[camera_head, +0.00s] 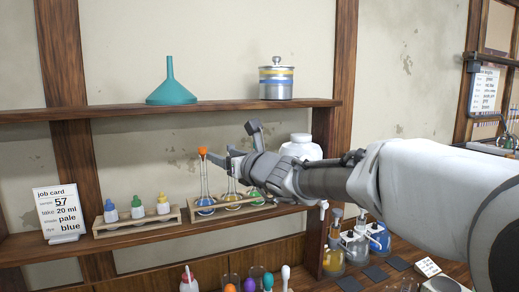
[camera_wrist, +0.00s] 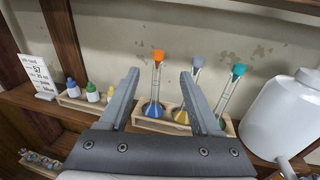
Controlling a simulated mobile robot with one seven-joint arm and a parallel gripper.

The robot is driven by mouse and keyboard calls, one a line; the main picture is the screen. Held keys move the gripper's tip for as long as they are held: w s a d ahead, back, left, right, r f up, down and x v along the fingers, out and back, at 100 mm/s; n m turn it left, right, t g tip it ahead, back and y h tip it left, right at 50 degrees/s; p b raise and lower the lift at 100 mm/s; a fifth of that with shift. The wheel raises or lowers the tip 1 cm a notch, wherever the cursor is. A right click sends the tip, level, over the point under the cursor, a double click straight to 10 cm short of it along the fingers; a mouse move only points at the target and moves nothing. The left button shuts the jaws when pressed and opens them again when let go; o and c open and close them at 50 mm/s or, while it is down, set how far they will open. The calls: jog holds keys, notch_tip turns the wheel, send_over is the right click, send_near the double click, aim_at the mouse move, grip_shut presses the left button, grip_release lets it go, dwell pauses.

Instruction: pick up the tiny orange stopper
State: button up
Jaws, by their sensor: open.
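The tiny orange stopper (camera_head: 202,150) sits in the top of a long-necked flask of blue liquid (camera_head: 205,200) at the left end of a wooden rack. In the wrist view the stopper (camera_wrist: 158,55) shows between and just above my two fingertips. My gripper (camera_head: 232,143) is open and empty. In the head view it is just right of the stopper, with its lower finger close to the stopper. I cannot tell whether they touch. The gripper partly hides the other flasks in the head view.
A yellow flask (camera_wrist: 181,115) and a flask with a teal stopper (camera_wrist: 238,70) stand to the right in the same rack (camera_wrist: 152,124). A white jug (camera_wrist: 285,115) is farther right. Small dropper bottles (camera_head: 137,208) and a job card (camera_head: 60,212) are left. A shelf (camera_head: 120,110) runs above.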

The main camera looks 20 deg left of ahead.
aim_at(204, 149)
jog(key=shift+p+x, duration=2.55)
jog(key=shift+x, duration=4.35)
jog(key=shift+s+a+f, duration=0.1)
jog(key=shift+s+f, duration=0.05)
jog(key=shift+c, duration=0.2)
grip_shut()
